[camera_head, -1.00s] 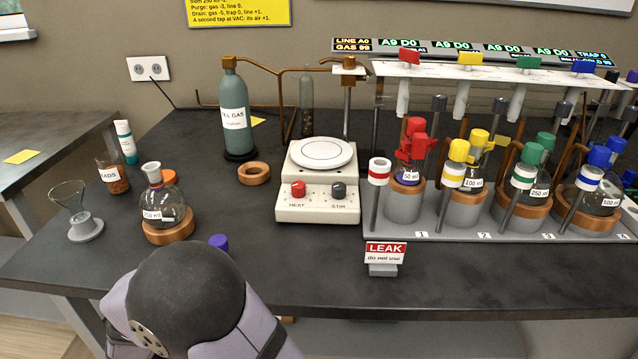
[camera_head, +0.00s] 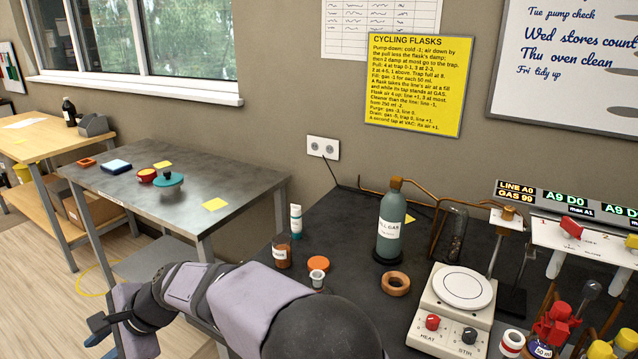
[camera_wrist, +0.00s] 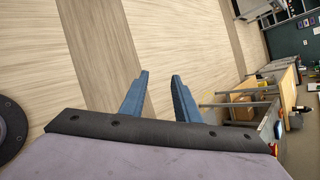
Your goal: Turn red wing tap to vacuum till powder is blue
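The red wing tap (camera_head: 571,230) sits on the white rail at the right of the head view, above the mark 1. The 50 ml flask (camera_head: 543,350) below it is cut by the bottom edge, under a red clamp (camera_head: 557,325); its powder cannot be made out now. The display (camera_head: 516,190) reads LINE A0, GAS 99, and A9 D0 beside it. My gripper (camera_head: 100,328) is at the lower left, far from the tap. In the wrist view its blue fingers (camera_wrist: 160,75) are apart, with nothing between them and wooden floor beyond.
A green-grey gas bottle (camera_head: 390,232), cork ring (camera_head: 396,284) and hotplate (camera_head: 455,308) stand on the dark bench between my arm and the rail. A yellow rules sheet (camera_head: 413,85) hangs on the wall.

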